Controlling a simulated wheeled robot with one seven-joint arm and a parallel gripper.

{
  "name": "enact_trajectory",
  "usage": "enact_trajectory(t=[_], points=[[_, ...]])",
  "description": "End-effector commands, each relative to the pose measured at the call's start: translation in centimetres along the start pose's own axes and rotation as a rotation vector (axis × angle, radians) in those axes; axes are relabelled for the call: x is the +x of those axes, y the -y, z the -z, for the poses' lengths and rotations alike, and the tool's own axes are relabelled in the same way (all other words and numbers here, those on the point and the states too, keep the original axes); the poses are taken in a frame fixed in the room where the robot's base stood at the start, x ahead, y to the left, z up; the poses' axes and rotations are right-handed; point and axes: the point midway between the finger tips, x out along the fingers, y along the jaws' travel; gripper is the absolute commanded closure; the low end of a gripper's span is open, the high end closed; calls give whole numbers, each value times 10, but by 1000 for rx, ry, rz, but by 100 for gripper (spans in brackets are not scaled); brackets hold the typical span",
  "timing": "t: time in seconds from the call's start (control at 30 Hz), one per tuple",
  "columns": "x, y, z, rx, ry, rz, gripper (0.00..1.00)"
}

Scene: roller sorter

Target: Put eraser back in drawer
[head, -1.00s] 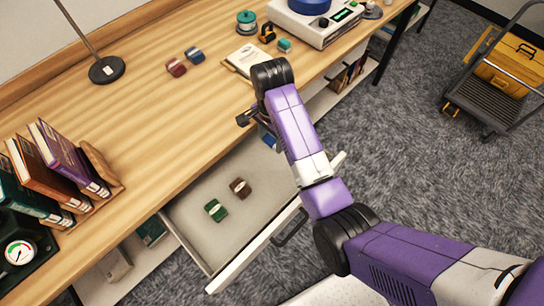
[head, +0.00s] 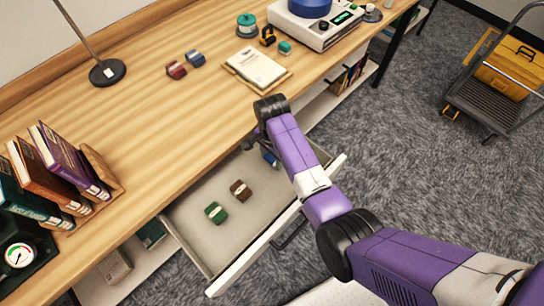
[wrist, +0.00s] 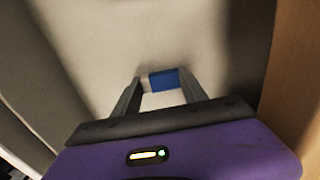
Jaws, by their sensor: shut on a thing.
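My gripper (head: 259,146) is over the right part of the open drawer (head: 180,220). It is shut on a blue-and-white eraser (head: 270,158), which is partly hidden by my arm in the head view. In the wrist view the eraser (wrist: 163,80) is between the two fingertips (wrist: 160,92), with the pale drawer floor beyond it. I cannot tell whether it touches the floor. A green eraser (head: 216,212) and a brown eraser (head: 241,190) lie on the drawer floor, left of my gripper.
On the wooden desk (head: 150,120) are a red block (head: 176,69), a blue block (head: 195,58), a notepad (head: 258,66) and a small teal block (head: 285,47). Books (head: 65,165) stand at the left. The drawer's left and middle floor has free room.

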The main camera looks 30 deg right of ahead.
Motion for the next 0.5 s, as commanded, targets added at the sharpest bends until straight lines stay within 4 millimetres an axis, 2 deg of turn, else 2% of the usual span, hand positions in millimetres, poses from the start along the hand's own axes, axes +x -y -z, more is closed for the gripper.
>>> enact_trajectory(t=[0.1, 0.13, 0.23, 0.5], points=[[3, 0, 0, 0, 0, 0, 88], [3, 0, 0, 0, 0, 0, 48], [2, 0, 0, 0, 0, 0, 28], [2, 0, 0, -1, 0, 0, 28]])
